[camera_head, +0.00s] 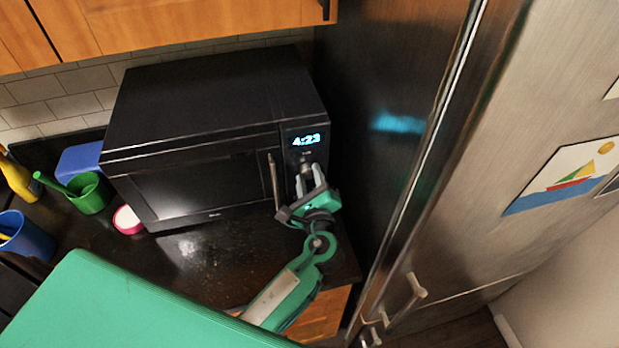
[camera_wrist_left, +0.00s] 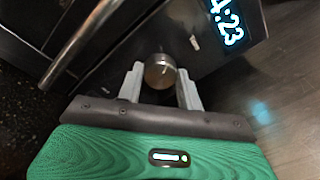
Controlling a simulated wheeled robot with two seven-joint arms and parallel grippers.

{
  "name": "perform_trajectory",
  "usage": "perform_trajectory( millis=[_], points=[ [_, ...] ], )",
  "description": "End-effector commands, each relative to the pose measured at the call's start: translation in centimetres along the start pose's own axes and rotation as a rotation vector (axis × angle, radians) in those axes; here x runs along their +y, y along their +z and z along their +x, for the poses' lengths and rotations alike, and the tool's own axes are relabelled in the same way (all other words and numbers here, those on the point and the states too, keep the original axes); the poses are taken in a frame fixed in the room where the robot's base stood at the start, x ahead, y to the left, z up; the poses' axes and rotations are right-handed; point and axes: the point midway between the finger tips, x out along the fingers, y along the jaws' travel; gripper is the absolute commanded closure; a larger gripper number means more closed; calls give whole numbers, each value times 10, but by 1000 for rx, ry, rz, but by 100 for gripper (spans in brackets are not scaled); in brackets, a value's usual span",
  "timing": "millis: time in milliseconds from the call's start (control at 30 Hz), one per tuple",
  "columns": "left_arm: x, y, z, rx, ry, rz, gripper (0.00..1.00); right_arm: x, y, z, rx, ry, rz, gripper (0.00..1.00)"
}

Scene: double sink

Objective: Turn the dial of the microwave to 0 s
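The black microwave (camera_head: 205,105) stands on the dark counter beside the fridge. Its lit display (camera_head: 306,140) reads 4:23 and also shows in the left wrist view (camera_wrist_left: 226,22). The round metallic dial (camera_wrist_left: 160,71) sits on the control panel below the display. My left gripper (camera_head: 310,176) is in front of the panel, its fingers pointing at it. In the left wrist view, the fingers (camera_wrist_left: 160,78) are apart, one on each side of the dial. A firm grip is not visible, and I cannot tell whether they touch it. My right gripper is not in view.
The microwave door handle (camera_head: 274,181) is just left of my gripper. The steel fridge (camera_head: 520,130) stands close on the right. A green cup (camera_head: 92,193), a blue cup (camera_head: 25,238) and a pink-rimmed container (camera_head: 128,220) are on the left. Wooden cabinets (camera_head: 190,20) hang above.

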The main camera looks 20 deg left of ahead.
Motion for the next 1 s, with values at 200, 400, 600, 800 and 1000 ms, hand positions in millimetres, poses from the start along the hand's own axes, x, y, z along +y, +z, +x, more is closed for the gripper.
perform_trajectory(
  millis=[200,400,600,800,1000],
  points=[
    [0,0,0,0,0,-4,86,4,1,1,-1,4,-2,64],
    [2,-2,0,-5,-3,-56,86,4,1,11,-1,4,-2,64],
    [4,-4,0,-14,-11,-179,86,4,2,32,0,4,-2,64],
    [4,-5,0,-25,-20,-331,86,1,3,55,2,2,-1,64],
    [4,-5,0,-34,-28,-466,86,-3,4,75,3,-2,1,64]
  ],
)
